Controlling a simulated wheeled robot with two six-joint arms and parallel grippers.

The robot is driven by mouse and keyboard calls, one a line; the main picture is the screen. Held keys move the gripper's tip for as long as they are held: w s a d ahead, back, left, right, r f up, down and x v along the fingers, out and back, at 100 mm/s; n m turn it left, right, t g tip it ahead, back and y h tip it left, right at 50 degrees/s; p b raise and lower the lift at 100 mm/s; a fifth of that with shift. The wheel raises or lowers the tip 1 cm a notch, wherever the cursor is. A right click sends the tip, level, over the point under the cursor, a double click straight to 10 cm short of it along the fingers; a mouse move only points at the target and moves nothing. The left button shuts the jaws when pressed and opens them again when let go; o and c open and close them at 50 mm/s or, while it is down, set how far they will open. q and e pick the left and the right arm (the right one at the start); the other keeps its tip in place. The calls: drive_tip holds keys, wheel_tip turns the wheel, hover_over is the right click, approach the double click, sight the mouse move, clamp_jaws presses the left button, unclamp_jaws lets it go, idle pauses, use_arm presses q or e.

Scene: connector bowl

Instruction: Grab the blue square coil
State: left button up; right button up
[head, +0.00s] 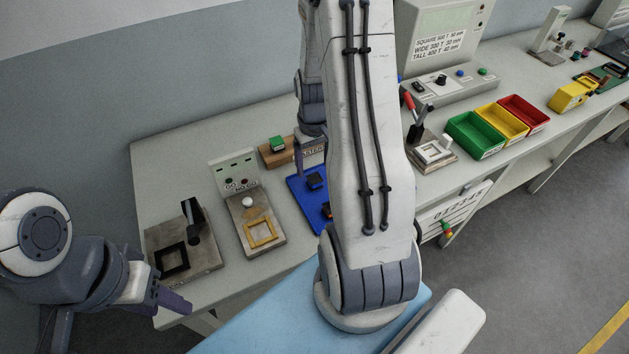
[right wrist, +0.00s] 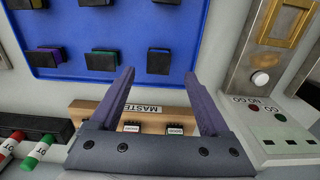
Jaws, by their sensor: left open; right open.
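A blue tray (right wrist: 201,30) carries several small black blocks with coloured edges. The front row in the right wrist view shows a bluish-purple-edged block (right wrist: 47,61), a green-edged block (right wrist: 103,61) and a bluish-edged block (right wrist: 159,62). I cannot tell which is the blue square coil. The tray (head: 297,196) is partly hidden behind my right arm in the head view. My right gripper (right wrist: 159,77) is open and empty, its fingertips near the tray's edge. My left gripper (head: 168,298) is open and empty by the table's front left corner.
A wooden MASTER block (right wrist: 90,106) lies beneath the right fingers. A GO/NO GO box (head: 233,172), a fixture with a yellow frame (head: 262,234) and a black-frame fixture (head: 172,258) stand left of the tray. Green (head: 474,136), yellow and red bins stand right.

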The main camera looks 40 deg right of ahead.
sight(315, 178)
wheel_tip(315, 178, down, 5)
drive_tip(key=shift+d+p, duration=0.1)
drive_tip(key=shift+p, duration=0.45)
clamp_jaws()
